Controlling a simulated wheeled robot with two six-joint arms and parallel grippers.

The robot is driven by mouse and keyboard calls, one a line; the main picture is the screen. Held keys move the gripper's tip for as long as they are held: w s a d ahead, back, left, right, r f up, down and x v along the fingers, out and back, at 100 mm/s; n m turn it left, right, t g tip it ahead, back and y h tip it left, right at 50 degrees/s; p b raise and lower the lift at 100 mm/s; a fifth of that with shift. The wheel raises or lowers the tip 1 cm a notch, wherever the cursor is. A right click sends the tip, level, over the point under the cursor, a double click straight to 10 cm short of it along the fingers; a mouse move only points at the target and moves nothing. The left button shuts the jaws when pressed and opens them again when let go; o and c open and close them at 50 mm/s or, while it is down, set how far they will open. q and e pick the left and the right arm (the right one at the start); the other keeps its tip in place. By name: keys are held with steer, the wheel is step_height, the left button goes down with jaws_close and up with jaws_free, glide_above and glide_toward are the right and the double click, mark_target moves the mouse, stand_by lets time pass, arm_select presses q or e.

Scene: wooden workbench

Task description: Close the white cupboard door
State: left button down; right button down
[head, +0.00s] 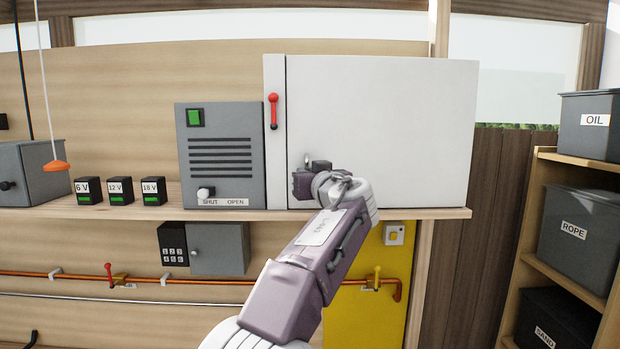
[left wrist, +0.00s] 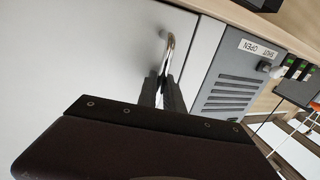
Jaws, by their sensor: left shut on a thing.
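The white cupboard door (head: 390,125) stands on the shelf in the head view and fills the upper left of the left wrist view (left wrist: 80,50). Its left edge lies close along a narrow white strip (head: 275,165); I cannot tell whether a small gap remains. A metal handle (left wrist: 169,48) stands out from the door near its lower left. My left gripper (head: 307,172) is at that handle, and its fingers (left wrist: 161,88) are shut on it. The wrist hides part of the handle in the head view. My right gripper is not in view.
A red lever (head: 273,110) is on the white strip. A grey panel (head: 221,175) with a green button and a SHUT/OPEN knob (head: 206,193) stands left of it. The wooden shelf edge (head: 120,213) runs below. Grey bins (head: 577,235) stand at the right.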

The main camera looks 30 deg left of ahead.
arm_select(q)
steer(key=shift+r, duration=0.2)
steer(key=c, duration=1.8)
jaws_free()
steer(key=shift+w+a, duration=0.1)
steer(key=shift+a, duration=0.05)
steer(key=shift+f, duration=0.1)
steer(key=shift+d+f+b, duration=0.25)
steer(key=shift+d+b, duration=0.05)
steer(key=shift+b, duration=0.1)
steer(key=b+v, duration=0.1)
steer(key=v, duration=0.2)
steer(key=b+v, duration=0.3)
steer(key=v, duration=0.2)
steer(key=shift+s+d+r+b, duration=0.15)
steer(key=shift+s+r+b, duration=0.1)
steer(key=shift+b, duration=0.05)
